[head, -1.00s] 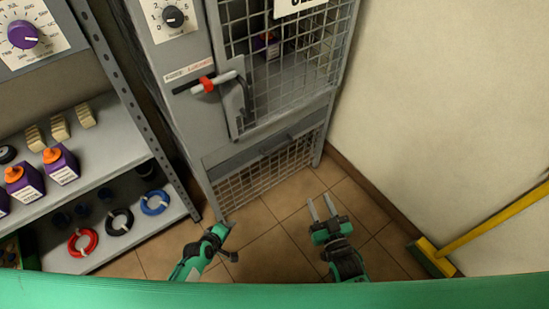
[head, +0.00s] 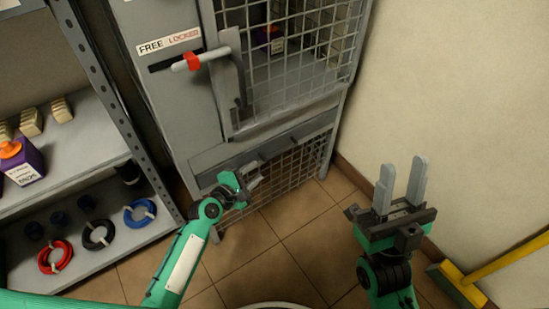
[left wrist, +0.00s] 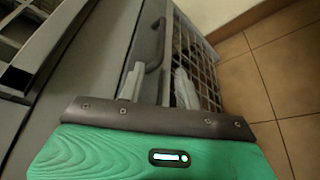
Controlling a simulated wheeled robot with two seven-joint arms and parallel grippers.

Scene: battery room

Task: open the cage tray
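The cage tray is the grey panel (head: 285,138) low on the cabinet, below the mesh door, with mesh under it. A dark handle on its front shows in the left wrist view (left wrist: 157,48). My left gripper (head: 252,174) is in front of the tray's left part, close to it. In the left wrist view its two fingers (left wrist: 158,87) are apart with nothing gripped; the handle lies beyond them. Whether they touch the panel I cannot tell. My right gripper (head: 402,184) is open and empty, off to the right near the wall.
The mesh door (head: 285,60) above has a grey latch with a red band (head: 192,62), beside a FREE/LOCKED label. A shelf (head: 85,135) with cable coils and purple bottles stands on the left. A yellow broom (head: 465,285) leans at the right. Tiled floor (head: 300,235) is clear in front.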

